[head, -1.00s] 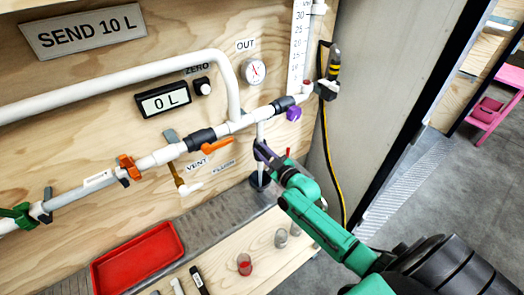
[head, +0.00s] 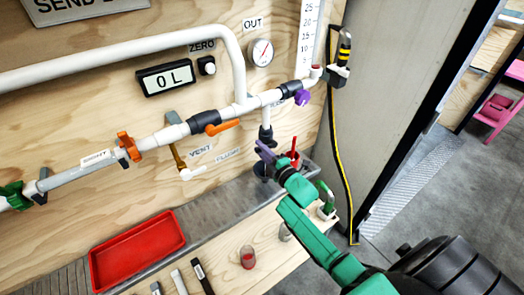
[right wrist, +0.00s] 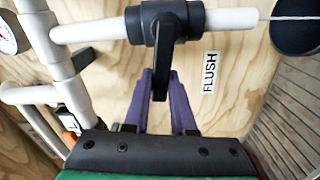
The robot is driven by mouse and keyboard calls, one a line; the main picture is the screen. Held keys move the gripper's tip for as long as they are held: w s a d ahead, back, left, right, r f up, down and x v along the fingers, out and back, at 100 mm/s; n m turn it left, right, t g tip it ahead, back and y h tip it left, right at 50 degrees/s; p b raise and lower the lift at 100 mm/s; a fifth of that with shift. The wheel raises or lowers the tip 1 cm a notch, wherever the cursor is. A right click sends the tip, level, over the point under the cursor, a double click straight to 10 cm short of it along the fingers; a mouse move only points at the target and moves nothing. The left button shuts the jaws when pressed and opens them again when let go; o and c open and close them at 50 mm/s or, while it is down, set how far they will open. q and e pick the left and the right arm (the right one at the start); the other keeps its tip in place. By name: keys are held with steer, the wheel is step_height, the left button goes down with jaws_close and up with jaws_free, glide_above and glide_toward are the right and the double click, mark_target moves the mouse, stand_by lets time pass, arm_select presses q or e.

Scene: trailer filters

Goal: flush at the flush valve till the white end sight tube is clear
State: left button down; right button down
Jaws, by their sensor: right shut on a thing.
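The flush valve (head: 265,133) is a black body on a white pipe that drops from the main pipe. In the right wrist view its black body (right wrist: 165,22) carries a black lever, with a FLUSH label beside it. My right gripper (head: 264,150) has purple fingers; in the right wrist view the gripper (right wrist: 164,88) is shut on the lever, one finger on each side. A thin pale stream leaves the pipe end toward a black round opening (right wrist: 295,32). A greyish tube (head: 70,178) by the SIGHT label is at left; its clarity cannot be told. My left gripper is out of view.
A red tray (head: 138,250) sits on the grey ledge below. A meter (head: 165,78) reads 0 L. The OUT gauge (head: 260,52) is above the pipe. An orange lever (head: 222,127) and a purple knob (head: 302,97) are close by. Cups stand on the bench.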

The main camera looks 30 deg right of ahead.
steer(key=shift+f+n+b, duration=0.65)
steer(key=shift+n+b, duration=0.1)
steer(key=shift+n, duration=0.25)
steer(key=c, duration=0.7)
jaws_free()
steer(key=shift+c, duration=0.2)
steer(key=s+d+b, duration=0.2)
steer(key=s, duration=1.2)
steer(key=shift+s, duration=0.25)
